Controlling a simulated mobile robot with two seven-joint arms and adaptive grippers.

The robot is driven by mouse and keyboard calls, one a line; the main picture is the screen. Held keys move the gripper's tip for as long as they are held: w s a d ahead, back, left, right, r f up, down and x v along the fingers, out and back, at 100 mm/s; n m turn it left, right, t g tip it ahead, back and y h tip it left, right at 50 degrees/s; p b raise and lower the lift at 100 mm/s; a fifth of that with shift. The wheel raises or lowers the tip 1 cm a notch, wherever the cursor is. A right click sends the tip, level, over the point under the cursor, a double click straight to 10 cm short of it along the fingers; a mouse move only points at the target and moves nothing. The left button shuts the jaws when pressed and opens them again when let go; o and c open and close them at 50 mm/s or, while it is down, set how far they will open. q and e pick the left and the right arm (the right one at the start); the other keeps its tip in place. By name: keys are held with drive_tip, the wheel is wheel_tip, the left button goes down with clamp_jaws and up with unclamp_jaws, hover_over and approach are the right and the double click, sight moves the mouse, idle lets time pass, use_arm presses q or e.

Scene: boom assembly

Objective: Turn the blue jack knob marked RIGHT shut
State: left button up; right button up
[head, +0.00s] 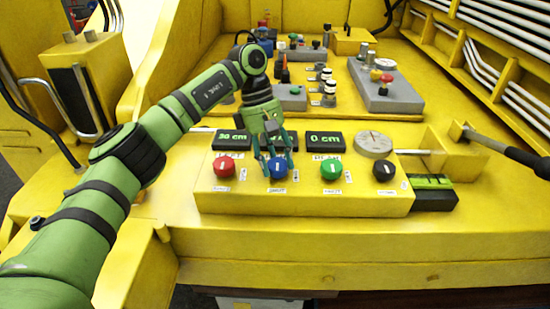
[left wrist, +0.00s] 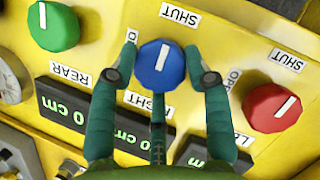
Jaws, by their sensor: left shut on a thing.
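The blue knob (head: 278,168) sits on the front face of the yellow control box, between a red and a green knob. In the left wrist view the blue knob (left wrist: 161,64) lies between my fingers, its white line running up and slightly right, roughly toward the SHUT label (left wrist: 180,15). The RIGHT label below it is partly hidden by my fingers. My left gripper (left wrist: 162,60) is shut on the blue knob, with fingers on both sides; it also shows in the head view (head: 275,158). My right gripper is not in view.
The red knob (head: 223,167) and the green knob (head: 331,169) are close on either side, with a black knob (head: 383,171) farther right. Displays stand above; the left one (head: 232,140) reads 30 cm, another (head: 326,142) 0 cm. A black-handled lever (head: 500,146) is at right.

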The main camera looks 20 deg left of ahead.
use_arm(q)
drive_tip(key=o, duration=1.1)
drive_tip(key=shift+s+d+r, duration=0.1)
drive_tip(key=shift+o, duration=0.2)
drive_tip(key=shift+r, duration=0.1)
drive_tip(key=v, duration=1.1)
drive_tip(key=shift+r, duration=0.4)
